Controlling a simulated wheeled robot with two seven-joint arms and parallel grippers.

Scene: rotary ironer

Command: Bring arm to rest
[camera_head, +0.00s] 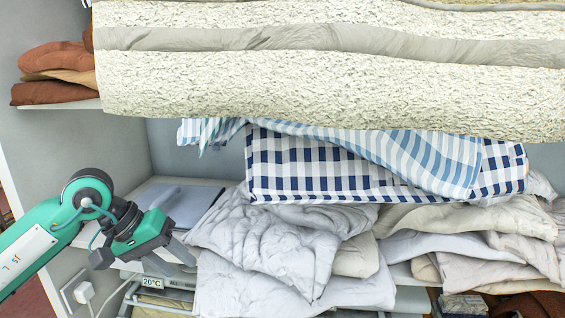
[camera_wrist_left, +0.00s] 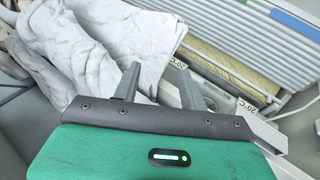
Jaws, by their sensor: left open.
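My left arm (camera_head: 28,248), green and white, comes in from the left in the head view. My left gripper (camera_head: 176,260) is tilted downward at the left end of the pile of pale grey cloths (camera_head: 262,240). In the left wrist view the two grey fingers of the left gripper (camera_wrist_left: 159,72) stand apart with nothing between them. The pale cloth (camera_wrist_left: 108,38) shows just beyond the fingers there; whether they touch it I cannot tell. My right gripper is in neither view.
A thick cream padded roll (camera_head: 330,90) spans the top. Blue checked and striped cloths (camera_head: 340,165) hang below it. A blue-grey folded item (camera_head: 185,203) lies behind my gripper. A plug and socket (camera_head: 80,292) and a rack labelled 20°C (camera_head: 152,283) are low at left.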

